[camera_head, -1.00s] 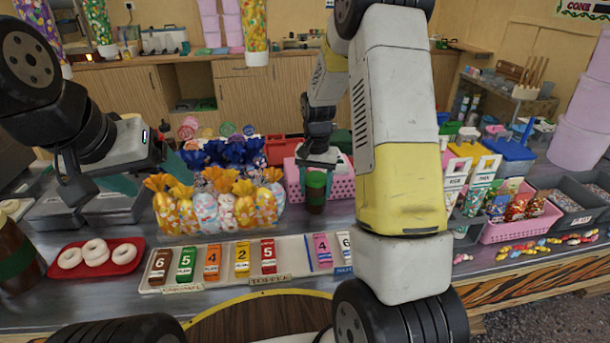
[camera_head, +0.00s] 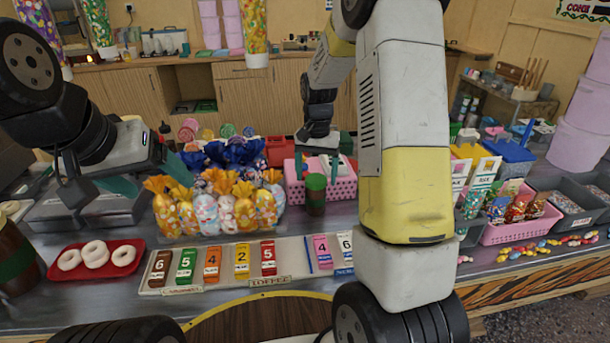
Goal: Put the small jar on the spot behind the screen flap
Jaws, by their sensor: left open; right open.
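The small jar (camera_head: 316,196), dark brown with a green lid, stands upright on the counter in front of the pink basket. My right gripper (camera_head: 320,168) is open and empty, above and behind the jar, over the pink basket and apart from the lid. My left gripper (camera_head: 150,178) is open and empty at the left, its teal fingers beside the wrapped sweets. I cannot make out the screen flap or the spot behind it; my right arm covers much of the counter right of the jar.
Wrapped sweet bags (camera_head: 218,213) stand left of the jar. The pink basket (camera_head: 340,190) is close behind it. A number-card tray (camera_head: 215,283) lies in front, with a red doughnut tray (camera_head: 128,268) at left. A larger brown jar (camera_head: 14,272) stands at the left edge.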

